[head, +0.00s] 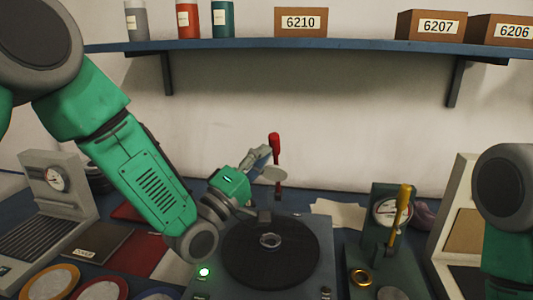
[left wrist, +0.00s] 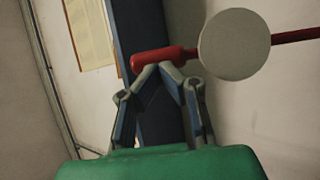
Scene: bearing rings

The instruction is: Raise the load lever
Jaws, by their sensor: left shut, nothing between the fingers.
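A lever with a red handle (head: 275,145) stands upright behind a machine with a dark round turntable (head: 270,252). A pale round disc (head: 273,174) shows beside its rod. My left gripper (head: 264,152) is at the left side of the red handle, its fingertips closed together. In the left wrist view, the red handle (left wrist: 160,57) lies across just beyond the fingertips of my left gripper (left wrist: 166,70), with the disc (left wrist: 234,44) to the right. I cannot tell whether the fingers touch the handle. My right gripper is out of view.
A second lever with a yellow handle (head: 403,203) stands by a gauge (head: 385,211) at the right. A blue shelf (head: 350,43) with boxes and bottles runs above. A grey press-like unit (head: 60,215) stands left, and coloured rings (head: 100,291) lie at the front left.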

